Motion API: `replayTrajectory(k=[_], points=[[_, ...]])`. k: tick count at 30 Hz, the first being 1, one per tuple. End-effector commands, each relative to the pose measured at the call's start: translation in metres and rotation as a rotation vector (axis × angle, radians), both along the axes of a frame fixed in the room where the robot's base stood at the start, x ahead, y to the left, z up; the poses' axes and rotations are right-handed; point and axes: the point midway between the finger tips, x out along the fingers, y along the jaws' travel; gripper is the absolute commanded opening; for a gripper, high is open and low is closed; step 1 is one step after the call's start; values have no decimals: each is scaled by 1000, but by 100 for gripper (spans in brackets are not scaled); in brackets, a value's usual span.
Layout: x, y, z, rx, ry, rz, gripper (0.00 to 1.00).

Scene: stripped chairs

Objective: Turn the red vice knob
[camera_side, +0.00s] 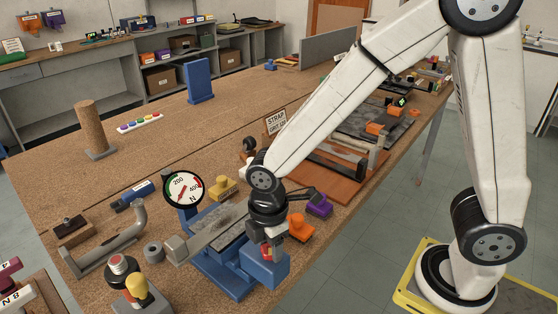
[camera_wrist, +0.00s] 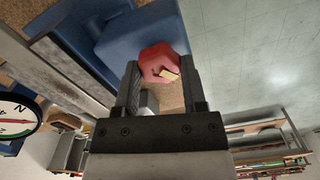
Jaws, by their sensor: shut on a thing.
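The red knob (camera_wrist: 156,57) with a small yellow mark sits at the end of the blue vice (camera_wrist: 110,38). In the wrist view it lies between the two fingers of my gripper (camera_wrist: 161,76), which is shut on it. In the side view my gripper (camera_side: 268,243) points down at the near right end of the blue vice (camera_side: 220,281). Only a little of the red knob (camera_side: 266,255) shows there, with the fingers partly hiding it. A grey bar lies along the vice.
A round dial (camera_side: 184,186) stands behind the vice. An orange knobbed piece (camera_side: 299,228), a purple piece (camera_side: 319,204) and a yellow piece (camera_side: 222,187) stand close by. A bent grey pipe (camera_side: 108,243) lies at left. The middle of the wooden bench (camera_side: 180,145) has free room.

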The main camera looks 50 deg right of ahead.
Motion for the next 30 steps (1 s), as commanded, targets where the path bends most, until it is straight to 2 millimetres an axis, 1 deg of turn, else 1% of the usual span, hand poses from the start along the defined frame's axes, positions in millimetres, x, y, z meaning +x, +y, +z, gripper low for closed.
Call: replayTrajectory(k=[1, 8, 9, 11, 12, 23, 30], points=[[6, 0, 2, 4, -19, 0, 0], [6, 0, 2, 4, -19, -1, 0], [6, 0, 2, 3, -18, -1, 63], [6, 0, 2, 4, -17, -1, 82], [5, 0, 2, 4, -17, -1, 89], [3, 0, 2, 2, -9, -2, 89], [3, 0, 14, 4, -10, -2, 89]])
